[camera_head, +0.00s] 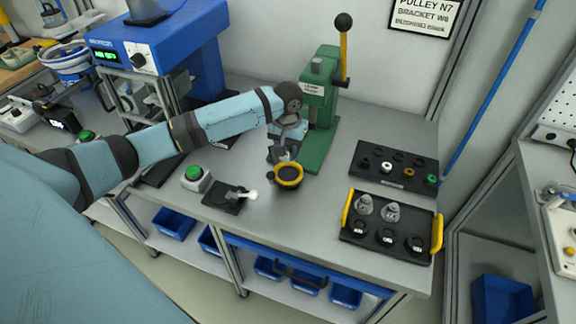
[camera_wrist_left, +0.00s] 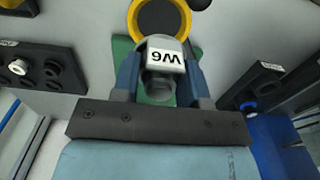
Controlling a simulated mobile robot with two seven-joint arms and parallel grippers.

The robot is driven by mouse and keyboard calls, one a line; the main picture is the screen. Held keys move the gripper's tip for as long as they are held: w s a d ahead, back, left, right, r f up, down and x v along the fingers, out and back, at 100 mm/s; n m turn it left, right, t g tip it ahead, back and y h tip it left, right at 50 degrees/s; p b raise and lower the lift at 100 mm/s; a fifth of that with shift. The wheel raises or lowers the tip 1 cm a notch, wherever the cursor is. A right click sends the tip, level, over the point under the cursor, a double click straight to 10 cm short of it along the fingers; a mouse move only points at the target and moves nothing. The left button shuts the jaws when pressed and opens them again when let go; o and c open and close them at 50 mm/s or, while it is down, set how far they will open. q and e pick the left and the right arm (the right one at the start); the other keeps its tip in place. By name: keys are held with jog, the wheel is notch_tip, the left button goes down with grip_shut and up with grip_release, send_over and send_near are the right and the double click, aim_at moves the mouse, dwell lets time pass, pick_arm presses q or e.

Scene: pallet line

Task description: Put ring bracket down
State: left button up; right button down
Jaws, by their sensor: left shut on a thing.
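My left gripper (camera_head: 288,143) is in front of the green arbor press (camera_head: 321,120). It is shut on the ring bracket (camera_head: 286,155), a grey metal part. In the left wrist view the bracket (camera_wrist_left: 160,68), with a white W6 label, sits between the two fingers. A round dark dish with a yellow rim (camera_head: 289,184) stands on the bench just in front of and below the gripper. In the wrist view the yellow rim (camera_wrist_left: 133,17) lies just beyond the bracket. I cannot tell whether the bracket touches the press base. My right gripper is not in view.
A black tray with yellow handles (camera_head: 345,233) holds two grey brackets and several dark round parts. Behind it is a black holder (camera_head: 362,176) with small parts. A green button (camera_head: 194,174) and a small black fixture (camera_head: 225,205) stand left. Bare bench (camera_head: 285,228) lies in front.

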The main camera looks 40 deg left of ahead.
aim_at(288, 174)
pick_arm(q)
notch_tip(288, 174, down, 8)
jog(key=shift+r, duration=0.15)
dwell(0.3)
jog(key=o, duration=1)
notch_tip(288, 174, up, 12)
jog(key=shift+r, duration=0.1)
